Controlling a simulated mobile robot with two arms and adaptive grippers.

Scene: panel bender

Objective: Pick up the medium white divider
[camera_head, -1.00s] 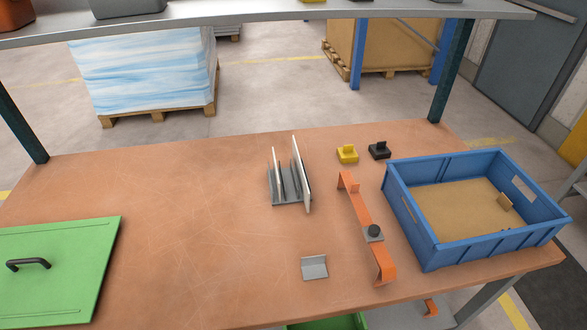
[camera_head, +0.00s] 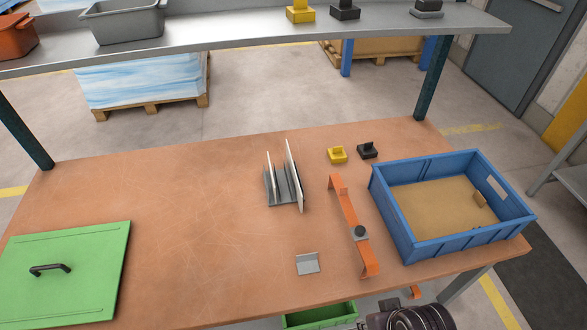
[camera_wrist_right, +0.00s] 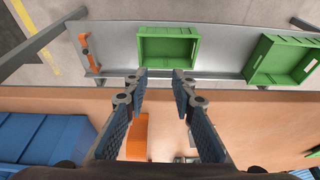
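The larger white divider (camera_head: 294,174) is on the right side of the rack, and a smaller white divider (camera_head: 269,168) is on the left. I cannot tell for sure which one is the medium one. My right gripper (camera_wrist_right: 158,76) is open and empty in the right wrist view, above the table's front edge and apart from the rack. Part of my right arm shows at the bottom of the head view. My left gripper is not in view.
A blue crate (camera_head: 392,218) stands right of the orange bracket (camera_head: 346,212). A small grey angle piece (camera_head: 307,264) lies in front of the rack. Yellow (camera_head: 337,156) and black (camera_head: 368,151) blocks sit behind. A green lid (camera_head: 70,285) lies left. An upper shelf (camera_head: 250,43) spans the back.

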